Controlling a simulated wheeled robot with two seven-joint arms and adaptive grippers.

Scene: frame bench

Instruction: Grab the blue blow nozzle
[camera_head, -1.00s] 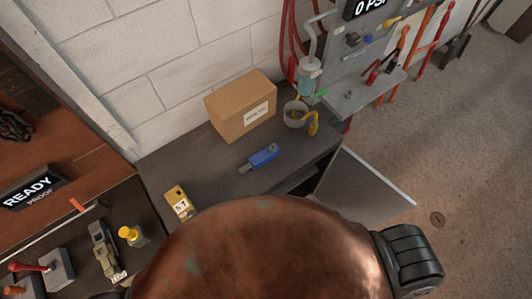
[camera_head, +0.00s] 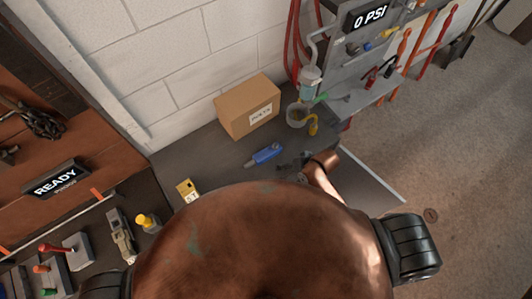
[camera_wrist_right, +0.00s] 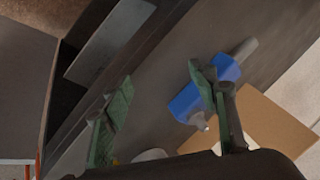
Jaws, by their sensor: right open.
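The blue blow nozzle (camera_head: 266,153) lies on the dark bench top, in front of the cardboard box. It also shows in the right wrist view (camera_wrist_right: 186,104), where one finger crosses in front of part of it. My right gripper (camera_head: 296,165) is just right of the nozzle in the head view, partly blurred against the dark bench. In the right wrist view my right gripper (camera_wrist_right: 160,76) has its two green-padded fingers wide apart with nothing between them. My left gripper is not in view.
The cardboard box (camera_head: 243,108) stands behind the nozzle against the wall. A small yellow box (camera_head: 187,190) is at the front left. An open panel (camera_head: 372,181) juts out at the bench's right.

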